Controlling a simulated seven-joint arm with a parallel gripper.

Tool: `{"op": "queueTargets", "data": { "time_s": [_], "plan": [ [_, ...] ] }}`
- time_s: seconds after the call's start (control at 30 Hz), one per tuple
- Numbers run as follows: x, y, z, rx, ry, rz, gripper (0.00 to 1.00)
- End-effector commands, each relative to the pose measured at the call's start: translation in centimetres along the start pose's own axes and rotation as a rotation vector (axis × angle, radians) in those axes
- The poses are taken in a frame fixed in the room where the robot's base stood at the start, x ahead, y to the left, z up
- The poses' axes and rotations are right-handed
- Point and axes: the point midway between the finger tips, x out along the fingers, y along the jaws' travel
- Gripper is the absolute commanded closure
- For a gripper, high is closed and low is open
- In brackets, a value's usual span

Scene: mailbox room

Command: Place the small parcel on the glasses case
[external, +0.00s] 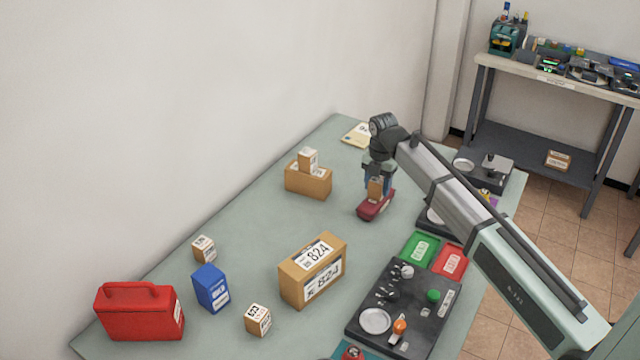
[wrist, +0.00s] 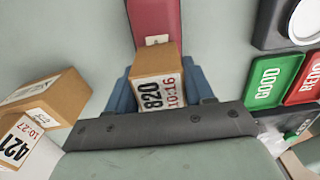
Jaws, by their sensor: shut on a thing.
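The glasses case (external: 372,210) is a dark red, long shape lying on the table; in the wrist view it (wrist: 153,18) runs away from me at the top. My gripper (external: 376,187) is over it, pointing down, with blue fingers shut on a small brown parcel (external: 375,193). In the wrist view the parcel (wrist: 157,67) sits between the fingers of my gripper (wrist: 158,88), its label reading 820 and 10:16. The parcel is upright at the case's top. I cannot tell whether it touches the case or hangs just above it.
A brown box (external: 307,182) with a small parcel (external: 308,157) on top stands to the left. A large box (external: 313,270), blue box (external: 211,288), red case (external: 140,312) and other small parcels are nearer. Green (external: 419,250) and red (external: 449,261) trays lie right.

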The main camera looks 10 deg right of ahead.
Motion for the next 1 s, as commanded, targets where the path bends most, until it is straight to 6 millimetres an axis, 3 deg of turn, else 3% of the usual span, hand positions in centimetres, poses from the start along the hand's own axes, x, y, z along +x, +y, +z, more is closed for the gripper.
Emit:
{"op": "queueTargets", "data": {
  "time_s": [0.13, 0.17, 0.4, 0.77, 1.0],
  "plan": [
    [0.3, 0.0, 0.0, 0.0, 0.0, -0.001, 0.81],
    [0.3, 0.0, 0.0, 0.0, 0.0, 0.0, 0.45],
    [0.3, 0.0, 0.0, 0.0, 0.0, 0.0, 0.22],
    [-0.3, 0.0, 0.0, 0.0, 0.0, 0.0, 0.22],
    [-3.7, 0.1, 0.1, 0.0, -0.001, 0.001, 0.22]
  ]
}}
